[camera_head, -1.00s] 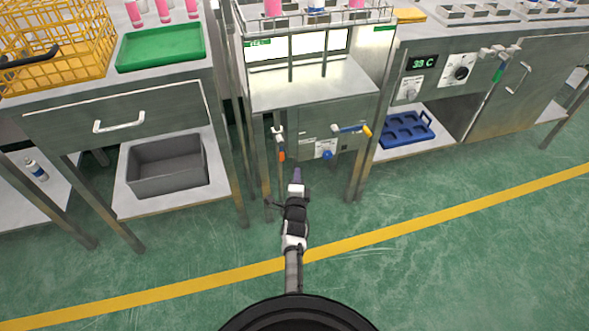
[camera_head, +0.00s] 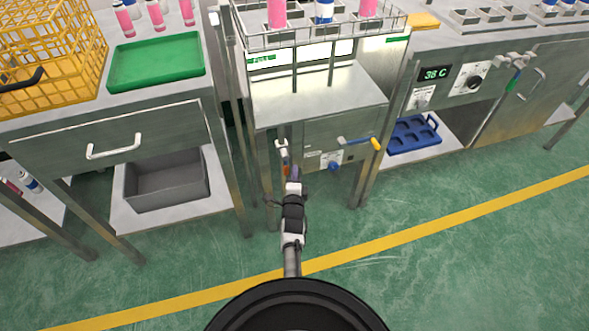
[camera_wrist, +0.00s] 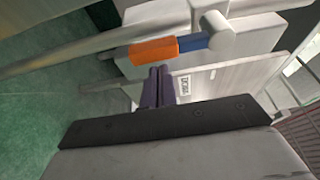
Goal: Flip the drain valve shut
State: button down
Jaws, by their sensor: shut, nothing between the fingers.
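A lever with an orange grip (camera_head: 284,153) hangs down from a pale fitting at the left front of the bench's lower cabinet. In the wrist view its orange grip (camera_wrist: 154,50) joins a blue section and a round grey pivot. I take it for the drain valve; the small label (camera_wrist: 184,85) beside it is too blurred to read surely. My gripper (camera_head: 294,174) is shut and empty, just below the orange grip. In the wrist view the purple fingertips (camera_wrist: 158,72) are together, close beside the orange grip; I cannot tell whether they touch it.
A second lever with a yellow tip (camera_head: 376,144) and a blue knob (camera_head: 334,166) sit to the right on the same cabinet. Metal table legs (camera_head: 262,175) stand close on the left. A grey bin (camera_head: 166,190) is farther left. The green floor in front is open.

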aim_at(265, 163)
jog(key=shift+s+a, duration=0.2)
jog(key=shift+a, duration=0.2)
jog(key=shift+a+m+p, duration=0.35)
jog(key=shift+m+p, duration=0.05)
jog(key=shift+m, duration=0.2)
jog(key=shift+s+a+r+m+g+y+p, duration=0.4)
jog(key=shift+a+r+m+g+y+p, duration=0.6)
jog(key=shift+m+p, duration=1.2)
jog(key=shift+s+a+r+m+g+y+p, duration=0.35)
jog(key=shift+a+r+m+g+y+p, duration=0.35)
jog(key=shift+a+m+p, duration=1.1)
jog(key=shift+s+a+r+m+g+y+p, duration=0.4)
jog(key=shift+a+r+m+g+y+p, duration=0.45)
jog(key=shift+m+p, duration=1.7)
jog(key=shift+d+r+t, duration=0.15)
jog(key=shift+r+t, duration=0.05)
jog(key=shift+t, duration=0.05)
